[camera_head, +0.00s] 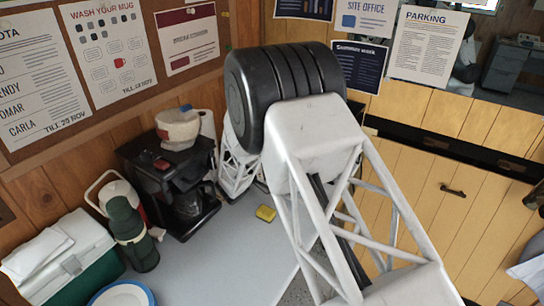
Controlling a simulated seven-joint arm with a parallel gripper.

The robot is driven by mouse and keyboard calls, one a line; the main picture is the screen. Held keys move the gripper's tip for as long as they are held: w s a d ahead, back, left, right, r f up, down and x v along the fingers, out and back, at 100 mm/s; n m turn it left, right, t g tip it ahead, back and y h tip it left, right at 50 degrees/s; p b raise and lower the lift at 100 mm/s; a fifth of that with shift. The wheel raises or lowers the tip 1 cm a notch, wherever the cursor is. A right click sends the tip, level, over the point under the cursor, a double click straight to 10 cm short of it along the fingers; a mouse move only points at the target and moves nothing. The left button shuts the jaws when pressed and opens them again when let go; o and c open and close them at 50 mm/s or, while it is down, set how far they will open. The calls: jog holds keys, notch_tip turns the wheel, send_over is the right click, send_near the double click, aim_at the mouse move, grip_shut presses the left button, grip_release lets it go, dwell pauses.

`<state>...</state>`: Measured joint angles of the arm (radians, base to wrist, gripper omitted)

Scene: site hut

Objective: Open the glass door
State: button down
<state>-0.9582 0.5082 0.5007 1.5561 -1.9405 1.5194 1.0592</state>
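At the top right is what looks like a glass pane (508,95), with a grey cabinet and another room seen through or reflected in it. I cannot tell whether this pane is the glass door; no handle on it can be made out. Below it runs a dark horizontal band (440,143) above yellow wooden panelling. My arm, a white lattice with a big black ribbed joint, fills the middle and hides part of the wall and counter. My gripper is not seen; the arm's far part goes down behind the black joint.
On the grey counter (235,245) stand a black coffee maker (172,180), a green flask (132,235), a green and white cool box (62,265), a plate (123,294) and a yellow sponge (266,213). A dark handle (453,190) sits on the yellow panelling. Notices cover the walls.

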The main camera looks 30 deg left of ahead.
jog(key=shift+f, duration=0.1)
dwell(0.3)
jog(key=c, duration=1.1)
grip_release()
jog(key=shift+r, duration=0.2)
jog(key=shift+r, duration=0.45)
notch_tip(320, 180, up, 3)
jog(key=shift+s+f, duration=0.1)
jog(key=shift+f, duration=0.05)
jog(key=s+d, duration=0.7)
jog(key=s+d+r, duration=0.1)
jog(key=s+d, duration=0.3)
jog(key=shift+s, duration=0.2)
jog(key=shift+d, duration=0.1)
